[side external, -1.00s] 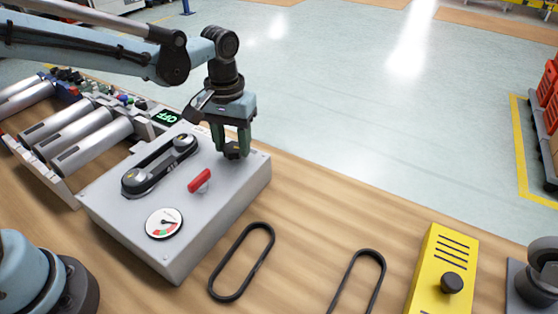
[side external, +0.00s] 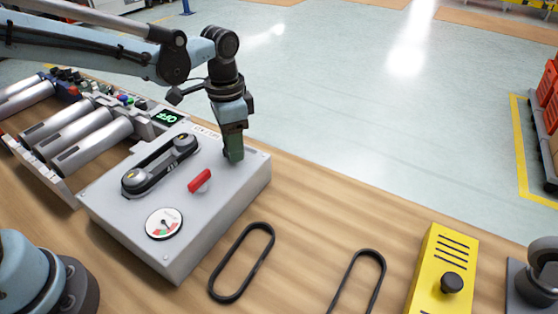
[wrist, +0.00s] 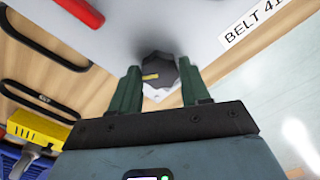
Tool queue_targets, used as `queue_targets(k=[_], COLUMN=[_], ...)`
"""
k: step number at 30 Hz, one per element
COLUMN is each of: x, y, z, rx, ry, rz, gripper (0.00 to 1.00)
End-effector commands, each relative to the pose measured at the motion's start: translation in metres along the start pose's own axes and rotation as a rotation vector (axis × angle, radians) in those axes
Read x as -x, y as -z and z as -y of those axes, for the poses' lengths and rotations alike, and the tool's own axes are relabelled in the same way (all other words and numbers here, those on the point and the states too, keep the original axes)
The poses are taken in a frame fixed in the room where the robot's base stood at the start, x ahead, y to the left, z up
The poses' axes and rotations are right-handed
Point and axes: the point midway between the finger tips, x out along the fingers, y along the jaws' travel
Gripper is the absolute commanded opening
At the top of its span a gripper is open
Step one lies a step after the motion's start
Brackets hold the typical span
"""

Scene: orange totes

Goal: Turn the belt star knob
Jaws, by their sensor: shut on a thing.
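The black star knob (wrist: 160,72) stands on the grey box (side external: 222,204), near its far right corner. A yellow mark shows on the knob in the wrist view. My gripper (side external: 233,156) points down onto the knob and hides it in the side view. In the wrist view the two green fingers (wrist: 160,88) sit on either side of the knob, shut on it. A dial gauge (side external: 164,223) on the box has its needle pointing up near the middle. A belt (side external: 160,163) runs around two pulleys on the box.
A red handle (side external: 200,181) stands up on the box near the knob. Two loose black belts (side external: 241,262) lie on the wooden table. A yellow box with a black button (side external: 444,272) is at the right.

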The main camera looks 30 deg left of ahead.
Motion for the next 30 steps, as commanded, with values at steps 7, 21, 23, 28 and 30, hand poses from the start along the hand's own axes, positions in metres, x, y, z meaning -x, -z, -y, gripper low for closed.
queue_targets(k=[7,21,23,28,30], x=[0.0006,0.0007,0.0007,0.0007,0.0007], y=[0.0006,0.0008,0.0008,0.0009,0.0009], z=[0.0001,0.0000,0.0000,0.0000,0.0000], rx=[-0.148,-0.239,-0.240,-0.239,-0.239], ry=[0.000,0.001,0.001,0.001,0.001], rz=[-0.002,-0.003,-0.003,-0.003,-0.003], gripper=[0.16,0.16,0.16,0.16,0.48])
